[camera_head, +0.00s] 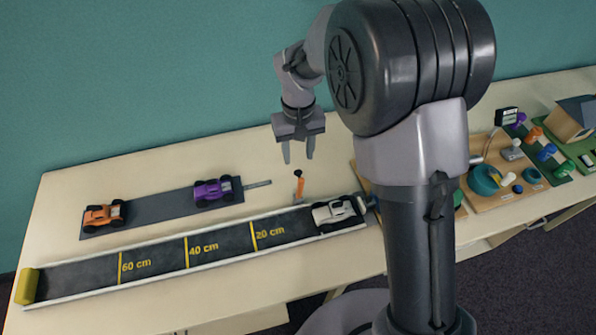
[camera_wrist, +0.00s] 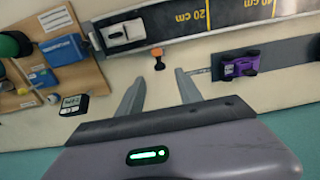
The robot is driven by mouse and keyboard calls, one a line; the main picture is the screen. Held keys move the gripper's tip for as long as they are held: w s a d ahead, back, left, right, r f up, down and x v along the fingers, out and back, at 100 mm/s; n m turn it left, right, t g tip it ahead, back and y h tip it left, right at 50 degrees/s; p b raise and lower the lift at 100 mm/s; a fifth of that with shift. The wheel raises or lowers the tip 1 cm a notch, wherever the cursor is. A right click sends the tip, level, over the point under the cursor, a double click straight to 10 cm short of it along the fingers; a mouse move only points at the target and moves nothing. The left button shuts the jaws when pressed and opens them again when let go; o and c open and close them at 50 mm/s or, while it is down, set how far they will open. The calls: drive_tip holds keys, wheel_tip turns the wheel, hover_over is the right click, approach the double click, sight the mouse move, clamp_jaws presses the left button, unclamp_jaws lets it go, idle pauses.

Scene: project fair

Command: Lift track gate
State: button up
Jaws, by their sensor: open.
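The track gate shows as a small upright lever with an orange top (camera_head: 299,185) beside the far wall of the dark track (camera_head: 80,272), near its right end. In the wrist view its orange part (camera_wrist: 158,54) lies just ahead of the fingertips, close to the track edge. A white toy car (camera_head: 337,212) sits on the track at the right end, near the gate; it also shows in the wrist view (camera_wrist: 124,33). My gripper (camera_head: 298,158) points down above the table, above the lever and apart from it. Its two fingers are spread with nothing between them in the wrist view (camera_wrist: 161,82).
A grey strip (camera_head: 155,212) behind the track holds an orange car (camera_head: 104,215) and a purple car (camera_head: 213,192). A wooden board (camera_head: 535,190) with coloured parts stands at the right. A small black display (camera_wrist: 73,104) shows in the wrist view. The back table between is clear.

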sight(298, 171)
wheel_tip(298, 171, down, 7)
drive_tip(key=shift+f+b, duration=0.1)
drive_tip(key=shift+b, duration=0.4)
clamp_jaws()
idle(1.1)
